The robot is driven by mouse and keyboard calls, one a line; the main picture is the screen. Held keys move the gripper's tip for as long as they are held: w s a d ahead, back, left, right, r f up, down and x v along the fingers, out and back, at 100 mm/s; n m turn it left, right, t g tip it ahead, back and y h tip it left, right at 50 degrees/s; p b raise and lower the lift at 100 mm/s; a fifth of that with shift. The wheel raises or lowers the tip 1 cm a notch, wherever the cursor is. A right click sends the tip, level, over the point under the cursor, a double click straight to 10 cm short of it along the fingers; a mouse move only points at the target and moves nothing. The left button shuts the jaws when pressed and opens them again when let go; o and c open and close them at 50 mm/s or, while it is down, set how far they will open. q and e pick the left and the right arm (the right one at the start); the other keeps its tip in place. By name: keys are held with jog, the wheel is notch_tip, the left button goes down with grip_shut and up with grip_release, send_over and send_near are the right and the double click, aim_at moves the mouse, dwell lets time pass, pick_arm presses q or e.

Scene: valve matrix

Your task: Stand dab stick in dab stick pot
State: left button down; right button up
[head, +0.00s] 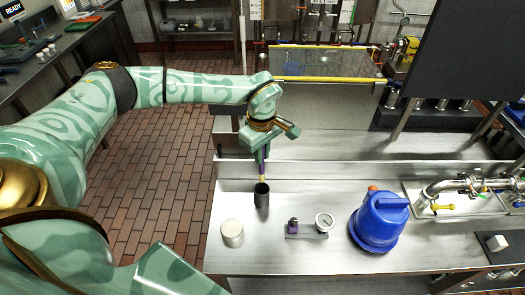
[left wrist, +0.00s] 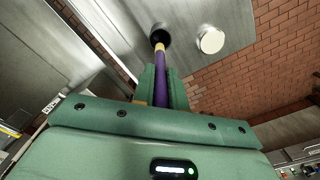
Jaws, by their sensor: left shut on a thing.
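The dab stick (head: 262,168) has a purple shaft and a pale yellowish lower end. My left gripper (head: 263,150) is shut on it and holds it nearly upright. The dab stick pot (head: 261,197) is a narrow black cup standing on the steel bench. The stick's lower end is at or just above the pot's mouth; I cannot tell whether it is inside. In the left wrist view the purple stick (left wrist: 161,75) runs from the fingers toward the dark pot (left wrist: 160,33), and its tip overlaps the rim. My right gripper is not in view.
A white lidded jar (head: 232,233) stands left of the pot. A small plate with a gauge (head: 324,222) and a purple-topped fitting (head: 293,226) lies to the right. The bench's left edge is near.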

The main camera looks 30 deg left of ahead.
aim_at(262, 174)
pick_arm(q)
notch_tip(262, 174, down, 3)
jog(key=shift+r+b, duration=0.1)
jog(key=shift+b, duration=1.05)
jog(key=shift+f+b, duration=1.15)
jog(key=shift+f, duration=1.8)
jog(key=c, duration=1.3)
grip_release()
jog(key=shift+c, duration=0.2)
jog(key=shift+r, duration=0.15)
notch_tip(262, 174, up, 16)
jog(key=shift+r+p, duration=0.1)
jog(key=shift+p, duration=0.65)
